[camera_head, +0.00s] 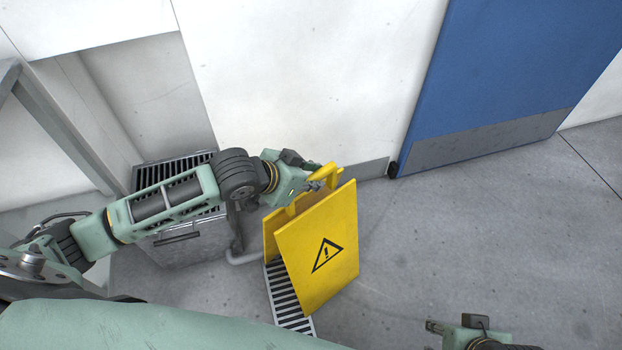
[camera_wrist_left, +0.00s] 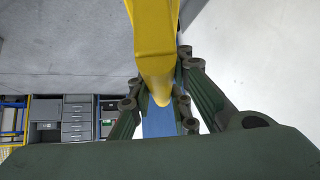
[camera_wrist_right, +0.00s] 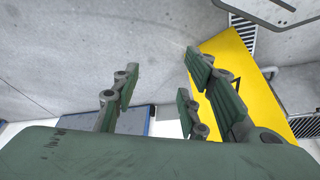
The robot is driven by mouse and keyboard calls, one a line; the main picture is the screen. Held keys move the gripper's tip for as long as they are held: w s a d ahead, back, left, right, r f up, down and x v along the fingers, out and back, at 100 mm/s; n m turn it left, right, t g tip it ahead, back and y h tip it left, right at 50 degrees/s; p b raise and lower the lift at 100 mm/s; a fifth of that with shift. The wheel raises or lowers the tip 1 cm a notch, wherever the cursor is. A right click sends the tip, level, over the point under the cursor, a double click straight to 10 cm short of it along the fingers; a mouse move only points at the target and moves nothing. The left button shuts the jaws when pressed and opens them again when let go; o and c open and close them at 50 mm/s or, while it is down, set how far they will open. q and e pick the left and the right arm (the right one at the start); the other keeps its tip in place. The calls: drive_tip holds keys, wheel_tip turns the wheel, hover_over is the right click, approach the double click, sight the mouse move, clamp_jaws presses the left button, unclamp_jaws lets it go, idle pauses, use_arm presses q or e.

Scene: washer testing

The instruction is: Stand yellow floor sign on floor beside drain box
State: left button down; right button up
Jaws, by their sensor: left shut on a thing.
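The yellow floor sign (camera_head: 318,248) with a black warning triangle is upright and slightly tilted, its two panels a little apart, right of the grey metal drain box (camera_head: 190,246) with a slotted top. I cannot tell whether its lower edge touches the floor. My left gripper (camera_head: 322,178) is shut on the sign's top handle, which also shows between the fingers in the left wrist view (camera_wrist_left: 155,60). My right gripper (camera_head: 432,326) is low at the right, open and empty; its parted fingers show in the right wrist view (camera_wrist_right: 160,85), with the sign (camera_wrist_right: 250,85) beyond them.
A slotted floor drain (camera_head: 287,300) runs under and in front of the sign. A pipe (camera_head: 243,257) bends beside the box. A white wall (camera_head: 310,80) and a blue door (camera_head: 530,70) stand behind. The grey floor (camera_head: 460,230) to the right is clear.

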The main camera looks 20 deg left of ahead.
use_arm(q)
drive_tip(key=c, duration=1.6)
unclamp_jaws()
drive_tip(key=shift+r, duration=0.1)
drive_tip(key=shift+s+a+r, duration=0.15)
drive_tip(key=shift+s+r, duration=0.1)
drive_tip(key=shift+p+v, duration=1.5)
drive_tip(key=shift+v, duration=4.15)
use_arm(e)
drive_tip(key=s+x, duration=0.2)
drive_tip(key=x, duration=0.8)
drive_tip(key=shift+w+f+g, duration=0.15)
drive_tip(key=shift+f+g, duration=0.15)
drive_tip(key=shift+f, duration=0.35)
drive_tip(key=shift+a, duration=0.1)
